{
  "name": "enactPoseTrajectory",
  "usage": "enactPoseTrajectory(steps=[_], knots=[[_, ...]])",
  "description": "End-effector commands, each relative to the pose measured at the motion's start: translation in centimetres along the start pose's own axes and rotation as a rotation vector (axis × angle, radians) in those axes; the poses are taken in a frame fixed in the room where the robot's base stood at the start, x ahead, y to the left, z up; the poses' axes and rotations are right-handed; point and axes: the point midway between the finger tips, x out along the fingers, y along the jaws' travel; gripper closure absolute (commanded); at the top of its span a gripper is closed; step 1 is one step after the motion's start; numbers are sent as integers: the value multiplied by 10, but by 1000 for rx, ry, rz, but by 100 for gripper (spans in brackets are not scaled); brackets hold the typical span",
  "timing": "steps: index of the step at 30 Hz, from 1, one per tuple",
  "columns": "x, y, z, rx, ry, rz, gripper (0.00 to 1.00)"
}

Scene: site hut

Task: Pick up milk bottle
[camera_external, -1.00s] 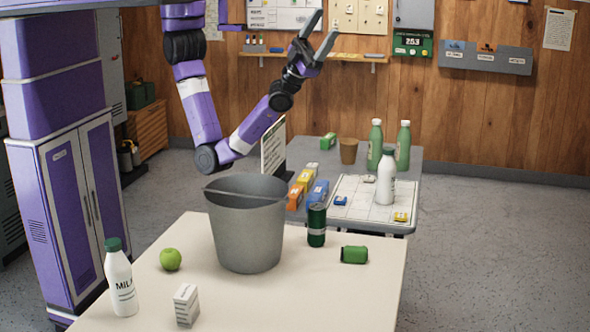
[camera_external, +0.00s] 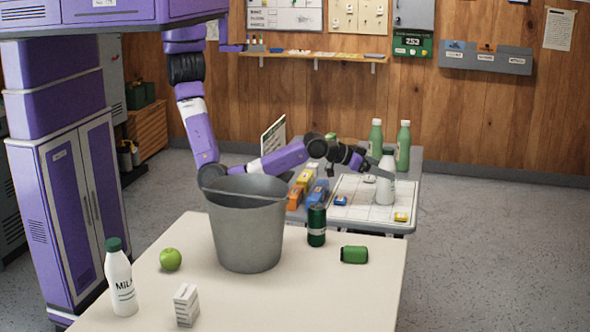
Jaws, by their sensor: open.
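One white milk bottle (camera_external: 121,285) with a green cap stands upright at the left front of the near table, its label reading MILK. A second white bottle (camera_external: 387,190) stands upright on the gridded board on the far table, in front of two green bottles. My gripper (camera_external: 381,172) is open, reaching in from the left at the upper part of this second bottle. Its fingers overlap the bottle in the picture; I cannot tell whether they touch it or are around it.
On the near table (camera_external: 345,300) are a grey bucket (camera_external: 240,240), a green apple (camera_external: 170,259), a small striped box (camera_external: 186,305), a dark green can (camera_external: 316,225) and a lying green can (camera_external: 354,254). Two green bottles (camera_external: 403,146) and several coloured boxes (camera_external: 304,181) stand on the far table (camera_external: 418,200).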

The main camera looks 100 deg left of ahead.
Motion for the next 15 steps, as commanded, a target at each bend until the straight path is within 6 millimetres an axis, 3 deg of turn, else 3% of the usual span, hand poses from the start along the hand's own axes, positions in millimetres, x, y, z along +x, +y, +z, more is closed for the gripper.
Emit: enactPoseTrajectory(steps=[9,15], knots=[[35,0,0,-2,0,1,22],[48,0,-1,1,2,2,22]])
